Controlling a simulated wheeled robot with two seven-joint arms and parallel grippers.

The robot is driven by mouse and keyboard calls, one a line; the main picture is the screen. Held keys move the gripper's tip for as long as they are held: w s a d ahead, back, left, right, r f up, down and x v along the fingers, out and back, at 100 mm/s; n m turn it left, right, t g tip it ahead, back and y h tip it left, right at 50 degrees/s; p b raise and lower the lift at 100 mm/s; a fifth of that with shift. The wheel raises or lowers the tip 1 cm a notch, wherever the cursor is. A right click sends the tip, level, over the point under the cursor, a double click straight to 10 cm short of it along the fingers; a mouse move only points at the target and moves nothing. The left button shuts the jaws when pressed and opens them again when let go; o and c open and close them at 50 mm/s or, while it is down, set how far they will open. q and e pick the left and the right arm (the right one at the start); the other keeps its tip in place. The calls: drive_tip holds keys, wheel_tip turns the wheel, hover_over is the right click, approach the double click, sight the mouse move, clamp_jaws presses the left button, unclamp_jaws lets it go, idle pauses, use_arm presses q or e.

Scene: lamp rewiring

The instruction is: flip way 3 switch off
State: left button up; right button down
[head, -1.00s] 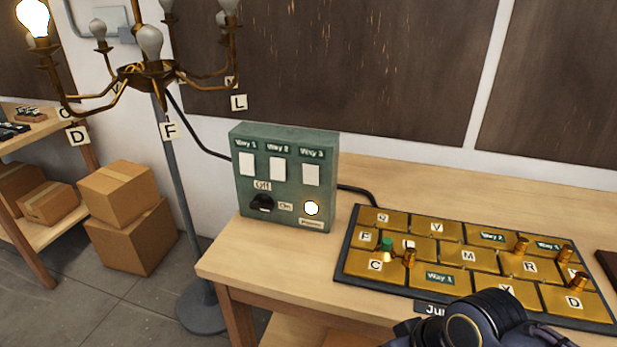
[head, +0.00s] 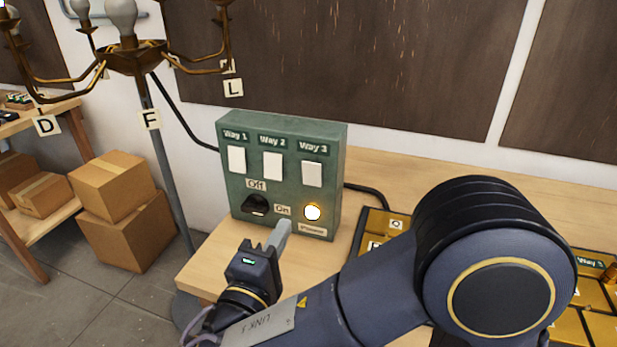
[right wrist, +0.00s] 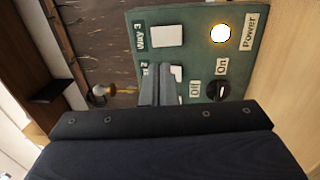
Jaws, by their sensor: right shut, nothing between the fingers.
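The green switch box (head: 289,195) stands on the bench with three white rocker switches. The Way 3 switch (head: 312,174) is at the right of its row, and it also shows in the right wrist view (right wrist: 167,36). The Way 2 switch (head: 272,166) and Way 1 switch (head: 237,159) are to its left. The black Off/On knob (head: 255,205) and the glowing Power lamp (head: 312,213) sit below. My right gripper (head: 284,228) is shut and empty, in front of the box's lower part. In the right wrist view its fingers (right wrist: 158,72) hide part of the Way 2 area. My left gripper is not in view.
A brass chandelier (head: 134,60) on a grey stand is left of the box, with letter tags. A brass-tiled junction board (head: 597,325) lies to the right, partly behind my arm. Cardboard boxes (head: 112,187) are stacked on the floor at left.

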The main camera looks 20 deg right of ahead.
sight(312, 169)
drive_tip(key=shift+a, duration=0.15)
drive_tip(key=p+x, duration=0.3)
drive_tip(key=x, duration=1)
drive_tip(key=shift+r, duration=0.15)
drive_tip(key=shift+w+d, duration=0.35)
drive_tip(key=shift+w, duration=0.05)
drive_tip(key=shift+w+d+r+p, duration=0.15)
drive_tip(key=shift+w+r+p, duration=0.05)
drive_tip(key=shift+p, duration=0.1)
drive_tip(key=shift+f, duration=0.1)
drive_tip(key=shift+s, duration=0.1)
